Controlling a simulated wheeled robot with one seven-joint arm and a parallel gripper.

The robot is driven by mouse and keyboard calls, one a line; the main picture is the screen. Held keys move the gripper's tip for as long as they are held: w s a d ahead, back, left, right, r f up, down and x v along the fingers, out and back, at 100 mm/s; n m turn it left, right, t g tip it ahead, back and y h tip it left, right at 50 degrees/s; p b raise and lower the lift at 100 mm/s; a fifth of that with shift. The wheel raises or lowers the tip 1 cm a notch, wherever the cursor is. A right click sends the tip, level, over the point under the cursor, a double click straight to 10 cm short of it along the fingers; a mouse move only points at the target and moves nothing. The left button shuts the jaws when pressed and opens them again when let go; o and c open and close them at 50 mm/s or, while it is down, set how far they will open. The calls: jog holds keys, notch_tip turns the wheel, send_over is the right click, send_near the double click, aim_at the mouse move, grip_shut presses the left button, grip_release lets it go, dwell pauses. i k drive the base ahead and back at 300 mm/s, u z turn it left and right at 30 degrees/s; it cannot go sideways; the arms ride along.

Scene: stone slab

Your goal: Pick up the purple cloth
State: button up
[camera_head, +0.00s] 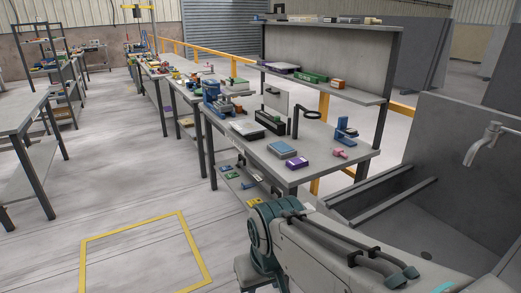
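A small purple item (297,163) lies near the front edge of the closest workbench, just below a blue flat box. Another flat purple item (284,68) lies on the raised shelf above that bench. Either could be the purple cloth; they are too small to tell. My arm crosses the bottom of the picture, in front of the bench. My gripper is not visible.
The near workbench (262,150) also carries a blue flat box (282,149), a blue clamp (345,130) and several tools. A grey sink (405,215) with a tap (484,143) stands at right. The floor (120,190) at left is open.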

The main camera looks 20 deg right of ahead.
aim_at(294, 164)
jog(key=i, duration=2.9)
jog(key=z, duration=3.25)
